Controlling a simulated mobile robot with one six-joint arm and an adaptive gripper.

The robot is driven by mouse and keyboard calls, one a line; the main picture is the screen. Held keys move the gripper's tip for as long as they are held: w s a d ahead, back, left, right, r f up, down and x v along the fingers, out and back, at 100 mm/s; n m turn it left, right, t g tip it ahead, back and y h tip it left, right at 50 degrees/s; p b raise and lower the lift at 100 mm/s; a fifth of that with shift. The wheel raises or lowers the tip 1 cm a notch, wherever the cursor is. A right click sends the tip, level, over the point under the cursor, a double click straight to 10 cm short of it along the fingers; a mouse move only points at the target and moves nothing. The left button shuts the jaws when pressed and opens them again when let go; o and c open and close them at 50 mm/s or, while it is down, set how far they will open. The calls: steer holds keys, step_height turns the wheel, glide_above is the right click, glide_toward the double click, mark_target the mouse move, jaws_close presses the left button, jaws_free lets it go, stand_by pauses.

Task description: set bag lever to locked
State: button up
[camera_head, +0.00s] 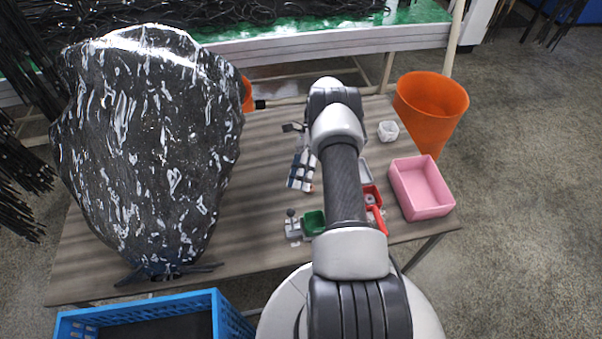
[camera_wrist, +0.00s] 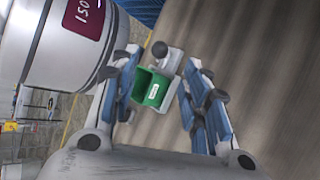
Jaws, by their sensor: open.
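A small grey fixture with a round dark knob (camera_head: 291,213), which looks like a lever, stands on the table beside a green open box (camera_head: 314,223). The knob (camera_wrist: 160,48) and the green box (camera_wrist: 152,90) also show in the wrist view, between and beyond my fingers. I cannot tell whether it is the bag lever or how it is set. A large shiny black bag (camera_head: 150,145) stands at the table's left. My gripper (camera_head: 302,172) is open and empty, farther back than the knob; its blue-padded fingers (camera_wrist: 163,100) are spread. My arm hides part of the table's middle.
A pink bin (camera_head: 421,188), a red tray (camera_head: 372,195) and a small white cup (camera_head: 388,131) are to the right of my arm. An orange bucket (camera_head: 430,105) stands behind. A blue crate (camera_head: 225,315) is at the front left. Bare tabletop (camera_head: 255,180) lies between bag and gripper.

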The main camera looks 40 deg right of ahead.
steer(key=shift+v, duration=1)
